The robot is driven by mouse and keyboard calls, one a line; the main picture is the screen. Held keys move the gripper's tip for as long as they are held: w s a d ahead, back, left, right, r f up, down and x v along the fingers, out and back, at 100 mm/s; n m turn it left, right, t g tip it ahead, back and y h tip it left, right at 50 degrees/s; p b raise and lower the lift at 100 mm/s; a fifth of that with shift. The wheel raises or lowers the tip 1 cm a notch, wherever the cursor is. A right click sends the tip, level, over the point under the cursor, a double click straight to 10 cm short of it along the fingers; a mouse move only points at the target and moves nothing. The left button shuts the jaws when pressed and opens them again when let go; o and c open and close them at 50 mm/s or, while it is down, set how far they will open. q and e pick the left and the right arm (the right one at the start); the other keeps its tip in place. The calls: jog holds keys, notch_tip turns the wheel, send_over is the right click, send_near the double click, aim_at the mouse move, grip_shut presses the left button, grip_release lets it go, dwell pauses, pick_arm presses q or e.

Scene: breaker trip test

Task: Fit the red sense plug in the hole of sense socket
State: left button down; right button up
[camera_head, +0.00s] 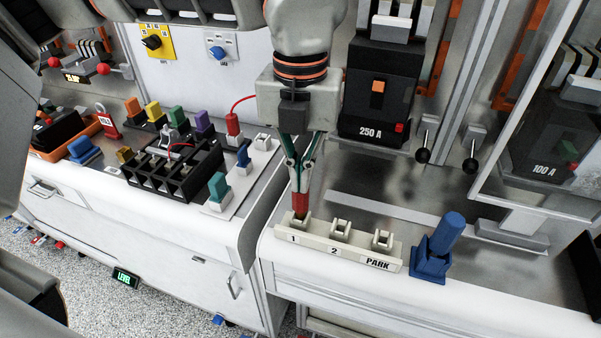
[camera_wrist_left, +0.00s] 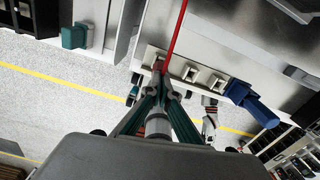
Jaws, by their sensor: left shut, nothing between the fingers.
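My left gripper (camera_head: 300,178) points down over the pale strip (camera_head: 322,251) marked 1, 2 and PARK. Its fingers are shut with nothing between them. The red plug (camera_head: 300,204) is just below the fingertips, at the holder marked 1. It looks upright, with its lower end hidden by the holder; I cannot tell how deep it sits or whether the fingertips touch it. In the left wrist view the gripper (camera_wrist_left: 163,92) is in front of the strip, and a red cable (camera_wrist_left: 176,32) runs up from near the fingertips.
Holders 2 (camera_head: 340,230) and PARK (camera_head: 382,240) look empty. A blue holder with a cylinder (camera_head: 437,247) stands right of the strip. A red connector (camera_head: 233,127) with a red cable stands on the left bench, near several coloured plugs. A 250 A breaker (camera_head: 376,100) stands behind.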

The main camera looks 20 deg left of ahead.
pick_arm(q)
jog(key=shift+s+f, duration=0.1)
jog(key=shift+f, duration=0.2)
notch_tip(320, 180, up, 2)
jog(key=shift+p, duration=0.4)
jog(key=shift+r, duration=0.65)
notch_tip(320, 180, up, 12)
jog(key=shift+f, duration=0.15)
